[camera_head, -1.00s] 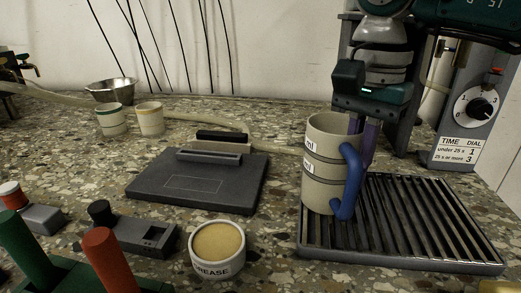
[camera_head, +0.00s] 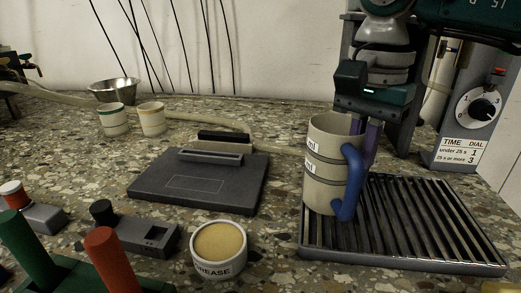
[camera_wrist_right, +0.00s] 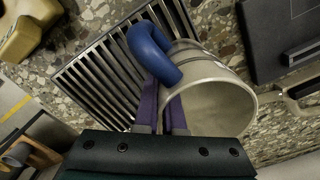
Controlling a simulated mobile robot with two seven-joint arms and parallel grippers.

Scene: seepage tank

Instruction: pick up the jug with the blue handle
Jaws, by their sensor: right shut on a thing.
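The jug (camera_head: 325,170) is a beige-grey cup with dark bands, "ml" labels and a thick blue handle (camera_head: 350,183). It stands upright at the left end of the slatted drain rack (camera_head: 430,225). My right gripper (camera_head: 367,140) comes down from above behind the handle, its purple fingers at the jug's rim. In the right wrist view the fingers (camera_wrist_right: 170,112) are close together at the jug wall (camera_wrist_right: 215,100) beside the blue handle (camera_wrist_right: 152,52), shut on the jug. Whether the base touches the rack cannot be told. My left gripper is not in view.
A grey flat plate device (camera_head: 200,180) lies left of the jug. A grease pot (camera_head: 218,248) is in front. Two small cups (camera_head: 151,118) and a metal bowl (camera_head: 113,90) stand at the back left. A dial box (camera_head: 470,115) stands behind the rack.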

